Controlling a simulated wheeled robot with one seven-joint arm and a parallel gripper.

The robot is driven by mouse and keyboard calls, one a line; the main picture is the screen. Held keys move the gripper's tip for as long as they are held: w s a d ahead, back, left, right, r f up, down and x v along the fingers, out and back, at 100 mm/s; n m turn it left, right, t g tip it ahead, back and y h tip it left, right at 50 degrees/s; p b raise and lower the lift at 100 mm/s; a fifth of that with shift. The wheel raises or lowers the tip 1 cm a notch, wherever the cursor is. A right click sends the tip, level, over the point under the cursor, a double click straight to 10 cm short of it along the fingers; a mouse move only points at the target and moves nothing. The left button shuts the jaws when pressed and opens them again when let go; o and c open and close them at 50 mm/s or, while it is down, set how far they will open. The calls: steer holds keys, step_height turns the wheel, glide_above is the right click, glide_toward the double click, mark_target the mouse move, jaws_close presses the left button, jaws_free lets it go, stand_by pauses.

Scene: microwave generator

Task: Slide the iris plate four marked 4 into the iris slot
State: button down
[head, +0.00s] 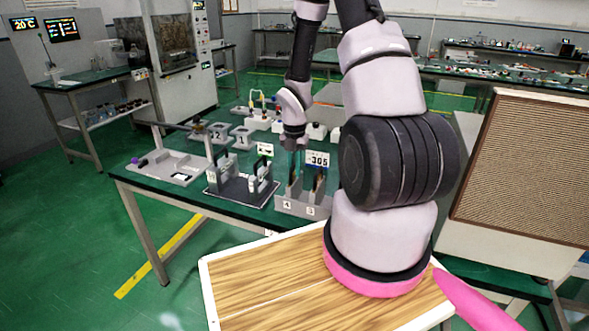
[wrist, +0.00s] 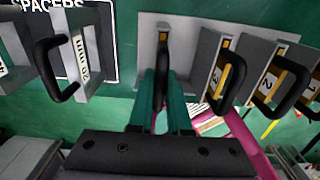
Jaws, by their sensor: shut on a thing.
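My gripper (head: 293,160) is over the grey rack (head: 293,207) at the front edge of the green table, above its label 4. In the wrist view its teal fingers (wrist: 163,100) are shut on the dark handle of iris plate four (wrist: 162,42). The plate shows a yellow strip; its number cannot be read there. The plate appears to stand in the rack, but its lower part is hidden. In the head view my arm covers part of the rack. I cannot make out the iris slot for certain.
Other handled plates stand close on the right in the wrist view, one marked 2 (wrist: 265,87). A spacer plate (wrist: 82,50) stands left. In the head view, a dark tray (head: 240,190) and a grey fixture (head: 172,166) stand left of the rack.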

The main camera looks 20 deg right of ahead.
steer(key=shift+r, duration=0.15)
step_height(320, 180, up, 11)
steer(key=shift+r, duration=0.15)
stand_by(2.0)
